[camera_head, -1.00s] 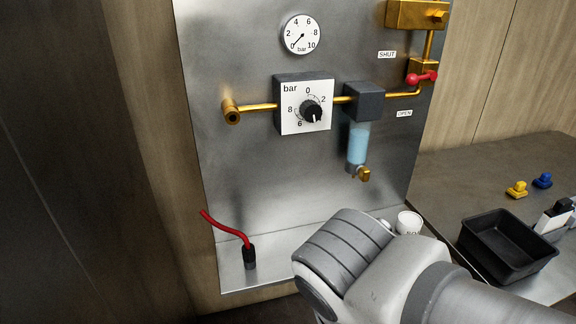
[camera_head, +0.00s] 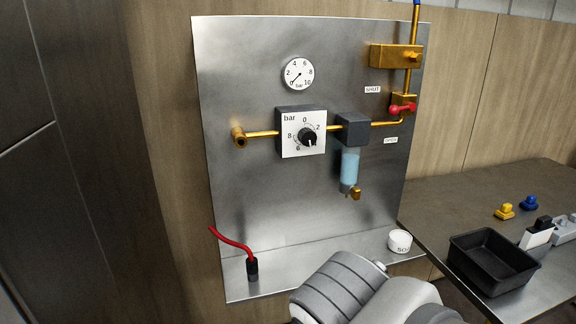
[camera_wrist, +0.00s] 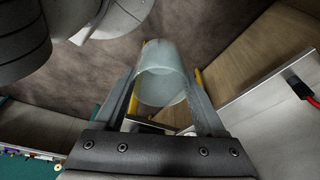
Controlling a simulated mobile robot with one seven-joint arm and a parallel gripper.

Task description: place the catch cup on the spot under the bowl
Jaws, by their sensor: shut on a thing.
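A pale, see-through cup, the catch cup (camera_wrist: 161,86), is between the two fingers of my gripper (camera_wrist: 167,72) in the wrist view, and the gripper is shut on it. In the head view my own arm links hide the gripper and this cup. The bowl (camera_head: 349,167) hangs under a dark block on the steel panel and holds pale blue liquid, with a brass drain (camera_head: 355,193) at its lower end. The panel's ledge (camera_head: 320,262) lies below it. I cannot make out a marked spot there.
A red hose (camera_head: 231,241) rises from a black fitting at the left. A black tray (camera_head: 492,264) and yellow and blue pieces lie on the right table. The middle of the ledge looks clear.

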